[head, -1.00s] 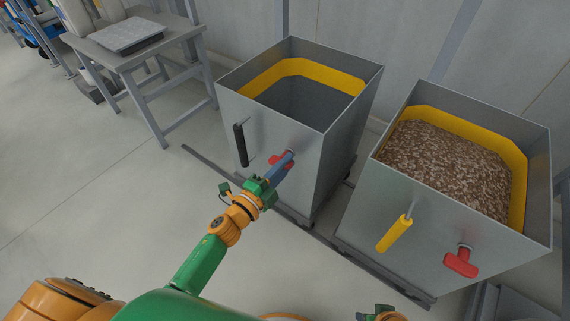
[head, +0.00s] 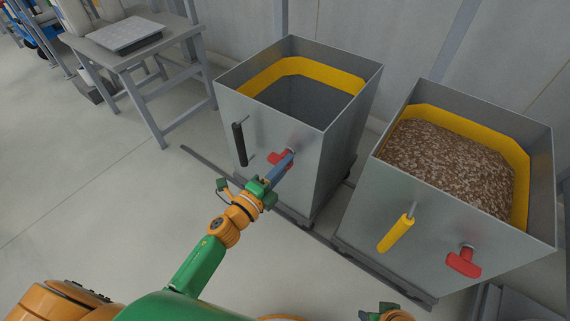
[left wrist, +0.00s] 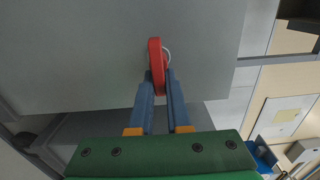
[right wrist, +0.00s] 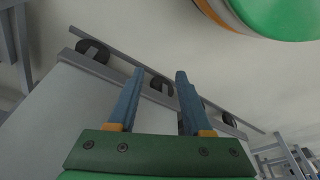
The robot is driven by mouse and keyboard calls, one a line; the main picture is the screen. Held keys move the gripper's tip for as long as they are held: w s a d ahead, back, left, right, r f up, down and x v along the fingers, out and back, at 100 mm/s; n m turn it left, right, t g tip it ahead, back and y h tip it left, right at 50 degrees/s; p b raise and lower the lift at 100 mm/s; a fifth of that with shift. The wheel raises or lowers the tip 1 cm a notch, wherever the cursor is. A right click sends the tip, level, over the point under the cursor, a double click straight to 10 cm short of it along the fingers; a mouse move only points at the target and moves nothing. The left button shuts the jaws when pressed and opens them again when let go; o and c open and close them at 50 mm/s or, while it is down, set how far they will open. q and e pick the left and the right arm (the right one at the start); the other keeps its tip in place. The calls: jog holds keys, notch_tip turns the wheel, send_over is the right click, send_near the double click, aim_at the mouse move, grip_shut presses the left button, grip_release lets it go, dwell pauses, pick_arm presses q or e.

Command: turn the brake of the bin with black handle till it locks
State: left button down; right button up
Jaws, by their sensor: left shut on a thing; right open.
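The bin with the black handle (head: 240,144) is a tall grey metal bin (head: 265,130) with a yellow band inside, and it looks empty. Its red brake (head: 277,158) is on the front wall, right of the black handle. My left gripper (head: 288,158) is shut on this red brake. In the left wrist view, the blue fingers (left wrist: 160,85) close on the red brake (left wrist: 155,55), seen nearly edge-on against the grey wall. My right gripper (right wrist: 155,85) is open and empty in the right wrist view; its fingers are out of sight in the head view.
A second bin (head: 355,215) at right holds brown granules and has a yellow handle (head: 397,233) and a red brake (head: 464,262). A floor rail (head: 315,234) runs along the bins' base. A grey table (head: 130,50) stands back left. Floor at left is clear.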

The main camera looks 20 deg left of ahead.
pick_arm(q)
jog(key=shift+a+f, duration=0.1)
jog(key=c, duration=0.9)
grip_release()
jog(key=shift+s, duration=0.1)
jog(key=p+v, duration=0.1)
jog(key=v, duration=0.6)
pick_arm(e)
jog(key=shift+s+f, duration=0.2)
jog(key=shift+f, duration=0.9)
